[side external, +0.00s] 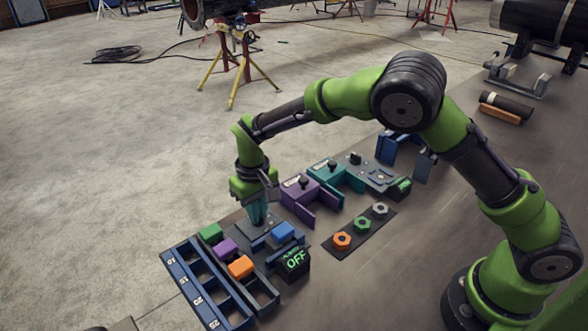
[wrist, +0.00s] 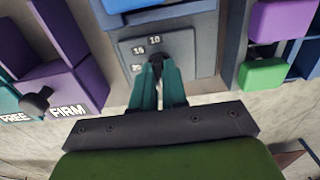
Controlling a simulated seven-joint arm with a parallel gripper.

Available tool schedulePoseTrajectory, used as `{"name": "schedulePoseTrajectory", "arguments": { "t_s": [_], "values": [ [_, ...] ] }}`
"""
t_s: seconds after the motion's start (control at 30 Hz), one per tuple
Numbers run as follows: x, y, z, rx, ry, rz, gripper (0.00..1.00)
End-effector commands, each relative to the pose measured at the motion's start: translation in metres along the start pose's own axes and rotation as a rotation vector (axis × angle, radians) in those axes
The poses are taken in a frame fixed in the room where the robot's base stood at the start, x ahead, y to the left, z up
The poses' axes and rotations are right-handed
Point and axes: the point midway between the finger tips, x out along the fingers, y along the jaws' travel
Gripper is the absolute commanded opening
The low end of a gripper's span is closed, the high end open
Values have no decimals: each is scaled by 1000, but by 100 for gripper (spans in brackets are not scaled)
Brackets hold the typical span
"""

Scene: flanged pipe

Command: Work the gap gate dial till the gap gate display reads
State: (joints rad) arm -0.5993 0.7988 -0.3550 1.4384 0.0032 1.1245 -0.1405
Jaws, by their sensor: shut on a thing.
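My gripper (side external: 258,216) points straight down over the grey panel of the gap gate. In the wrist view its teal fingers (wrist: 155,72) are shut on a small black dial (wrist: 156,47). The dial sits on a grey plate (wrist: 128,50) with the marks 10, 15 and 20 around it. My fingers hide most of the dial, so I cannot tell which mark it points at. The display (side external: 295,260) is a black box with green lettering that reads OFF. A blue block (side external: 284,232) lies on the panel between my gripper and the display.
Left of the panel is a blue rack (side external: 180,272) with numbered slots. Green (side external: 211,232), purple (side external: 225,247) and orange (side external: 240,267) blocks sit near it. Purple (side external: 298,207) and teal (side external: 345,181) fixtures stand to the right. A dark mat (side external: 335,254) holds coloured nuts.

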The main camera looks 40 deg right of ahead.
Motion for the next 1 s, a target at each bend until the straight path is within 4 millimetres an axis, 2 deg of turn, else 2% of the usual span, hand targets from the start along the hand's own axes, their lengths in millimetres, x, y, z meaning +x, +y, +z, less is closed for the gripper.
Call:
{"name": "schedulePoseTrajectory", "arguments": {
  "t_s": [0.37, 1.0],
  "values": [
    [-1, 0, 0, 73, 0, -1, 0],
    [-1, 0, 0, 572, 1, -2, 0]
  ]
}}
